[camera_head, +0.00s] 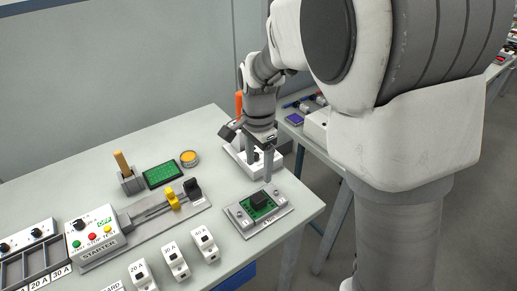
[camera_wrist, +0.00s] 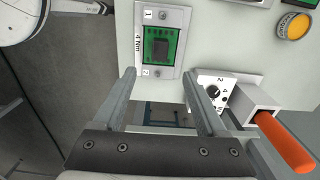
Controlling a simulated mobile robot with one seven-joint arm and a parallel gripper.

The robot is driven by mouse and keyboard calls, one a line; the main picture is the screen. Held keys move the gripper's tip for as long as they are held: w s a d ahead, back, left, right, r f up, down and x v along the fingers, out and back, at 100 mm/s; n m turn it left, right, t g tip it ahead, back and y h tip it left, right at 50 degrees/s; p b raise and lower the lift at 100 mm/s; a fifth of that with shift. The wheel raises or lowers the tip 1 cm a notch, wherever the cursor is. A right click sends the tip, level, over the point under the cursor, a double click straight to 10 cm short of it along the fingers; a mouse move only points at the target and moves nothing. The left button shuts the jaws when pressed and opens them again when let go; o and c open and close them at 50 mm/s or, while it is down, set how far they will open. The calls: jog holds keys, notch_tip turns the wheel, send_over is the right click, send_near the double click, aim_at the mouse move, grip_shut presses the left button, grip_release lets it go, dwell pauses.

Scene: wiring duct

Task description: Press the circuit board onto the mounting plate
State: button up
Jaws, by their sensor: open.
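The green circuit board (camera_head: 257,212) with a raised black block on it lies on the grey mounting plate (camera_head: 283,207) near the table's right corner. In the wrist view, the board (camera_wrist: 148,45) and the plate (camera_wrist: 172,16), marked "4 Nm", are at top centre, with a screw at each end labelled 1 and 2. I cannot tell how firmly the board is seated. My gripper (camera_head: 260,174) points down behind the plate in the head view, apart from the board. In the wrist view, the open fingers (camera_wrist: 158,75) have nothing between them, and the board lies just beyond the tips.
A white dial unit (camera_wrist: 214,88) and a holder with an orange-handled tool (camera_wrist: 284,141) stand close beside my gripper. A yellow round part (camera_head: 189,158), a green panel (camera_head: 163,174) and a starter box (camera_head: 94,238) are on the left. The table edge is near the plate.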

jog(key=shift+r, duration=1.95)
jog(key=s+d+r+n+t, duration=0.2)
jog(key=s+d+r+n, duration=0.2)
jog(key=s, duration=0.5)
jog(key=s+d+r+n+t, duration=0.3)
jog(key=s+d+r+n, duration=0.2)
jog(key=s+d+n, duration=0.2)
jog(key=s+d, duration=0.1)
jog(key=s, duration=0.1)
jog(key=shift+s+d+r+t, duration=0.15)
jog(key=shift+s+d+t, duration=0.05)
jog(key=shift+s+t, duration=0.15)
